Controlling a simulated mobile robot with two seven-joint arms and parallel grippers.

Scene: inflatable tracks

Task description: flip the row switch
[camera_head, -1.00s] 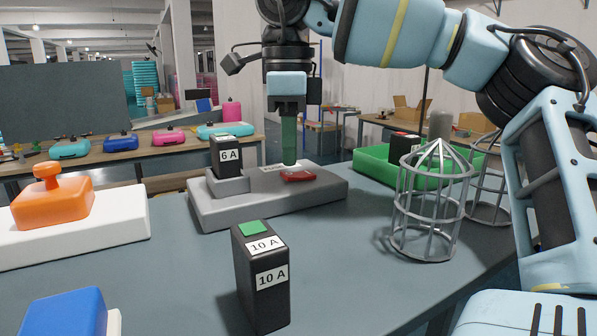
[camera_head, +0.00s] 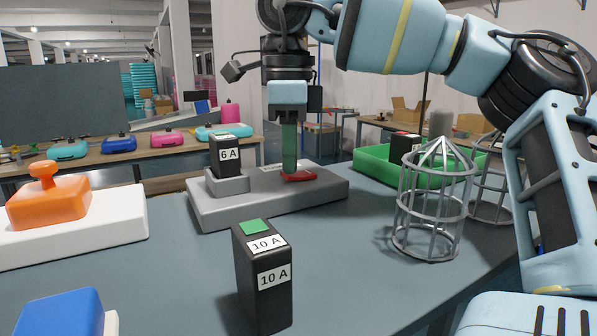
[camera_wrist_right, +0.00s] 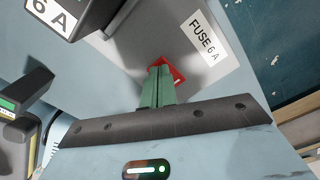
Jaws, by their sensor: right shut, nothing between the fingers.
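The red switch (camera_head: 300,176) sits on top of a grey base block (camera_head: 245,209) in the head view. It also shows in the right wrist view (camera_wrist_right: 174,70), partly hidden behind my fingers. My right gripper (camera_head: 289,168) is shut and empty, pointing straight down with its green fingertips at the switch. In the right wrist view the fingertips (camera_wrist_right: 160,72) overlap the red switch; they look to be at or touching it. A black 6 A fuse (camera_head: 228,155) stands in a socket at the left end of the base. My left gripper is not seen.
A black 10 A fuse (camera_head: 263,280) stands in front of the base. A wire cage (camera_head: 428,205) and a green tray (camera_head: 372,168) are at the right. An orange-topped white block (camera_head: 100,228) and a blue object (camera_head: 60,315) are at the left.

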